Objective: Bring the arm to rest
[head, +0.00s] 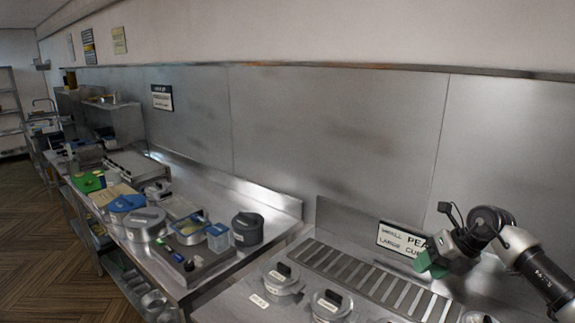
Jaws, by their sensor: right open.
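My right arm comes in from the right edge of the head view. My right gripper (430,264), with green on it, hangs low over the back of the frying range (355,268). It is open, and I see nothing held in it. It is in front of a sign (402,240) at the back of the range and hides part of its lettering. I cannot tell whether the gripper touches the sign. My left gripper is not in view.
Lidded pots (283,279) with black handles sit in the range, beside a slotted grate (378,278). To the left, a steel counter (273,211) holds a dark grey pot (247,229), a blue-lidded container (218,238) and a tray of small items. A steel wall (330,130) stands behind.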

